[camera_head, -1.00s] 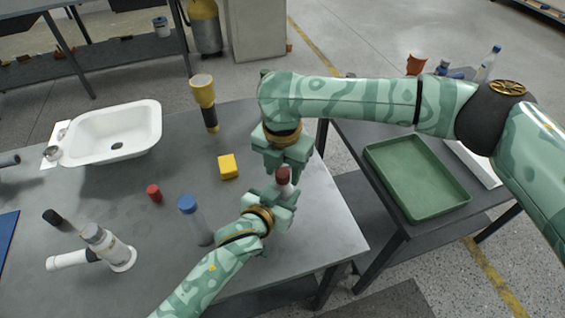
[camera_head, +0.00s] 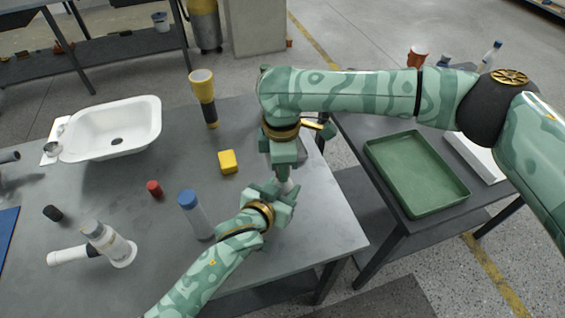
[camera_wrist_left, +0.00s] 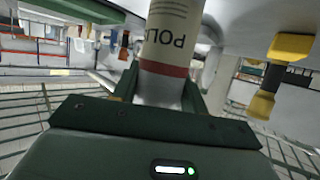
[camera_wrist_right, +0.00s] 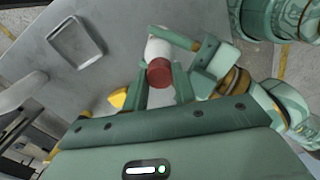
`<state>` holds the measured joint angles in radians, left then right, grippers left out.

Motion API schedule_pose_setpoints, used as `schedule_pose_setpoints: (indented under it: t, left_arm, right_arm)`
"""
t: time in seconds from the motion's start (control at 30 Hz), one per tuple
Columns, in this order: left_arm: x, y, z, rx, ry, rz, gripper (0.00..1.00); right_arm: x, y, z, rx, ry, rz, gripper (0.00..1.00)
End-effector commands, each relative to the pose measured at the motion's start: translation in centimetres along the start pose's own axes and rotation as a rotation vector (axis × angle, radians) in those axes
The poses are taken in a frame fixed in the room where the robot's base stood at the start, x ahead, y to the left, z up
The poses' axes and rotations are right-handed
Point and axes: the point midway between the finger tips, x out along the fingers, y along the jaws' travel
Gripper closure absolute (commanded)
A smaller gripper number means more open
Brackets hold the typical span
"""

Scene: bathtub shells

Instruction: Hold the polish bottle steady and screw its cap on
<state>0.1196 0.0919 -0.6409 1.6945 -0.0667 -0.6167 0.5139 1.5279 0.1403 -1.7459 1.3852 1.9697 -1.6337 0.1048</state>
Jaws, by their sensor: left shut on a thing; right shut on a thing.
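The polish bottle (camera_wrist_left: 172,40) is pale with printed letters and a red band, seen large in the left wrist view. My left gripper (camera_head: 281,192) is shut on it above the table's right part. The red cap (camera_wrist_right: 159,73) is at the end of the white bottle in the right wrist view, seemingly against it. How far it is threaded cannot be told. My right gripper (camera_wrist_right: 161,88) is shut on the cap from above. In the head view, the right gripper hides the cap and only a sliver of bottle (camera_head: 288,186) shows between the two grippers.
A blue-capped bottle (camera_head: 197,217) stands close to my left forearm. A yellow block (camera_head: 228,161), a small red cap (camera_head: 154,189), a dark cap (camera_head: 53,213) and a yellow-and-black flashlight (camera_head: 204,98) are on the table. A green tray (camera_head: 417,174) is on the side table.

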Motion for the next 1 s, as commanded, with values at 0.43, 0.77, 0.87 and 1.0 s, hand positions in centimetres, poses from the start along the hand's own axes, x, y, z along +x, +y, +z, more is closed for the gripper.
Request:
schedule_pose_setpoints:
  t: [0.43,0.77,0.87,1.0]
  left_arm:
    - [0.0,0.0,0.1,0.0,-0.002,0.0,1.0]
    - [0.0,0.0,0.1,0.0,-0.002,-0.001,1.0]
    - [0.0,0.0,0.1,0.001,-0.002,-0.001,1.0]
    - [0.0,0.0,0.1,0.001,-0.002,0.0,1.0]
  right_arm:
    - [0.0,0.0,0.0,-0.013,0.001,-0.001,0.48]
    - [-3.6,0.1,0.0,-0.013,0.002,0.004,0.48]
    - [-5.8,0.1,0.0,-0.013,0.002,0.004,0.48]
    - [-8.7,0.1,0.0,-0.012,0.0,0.004,0.48]
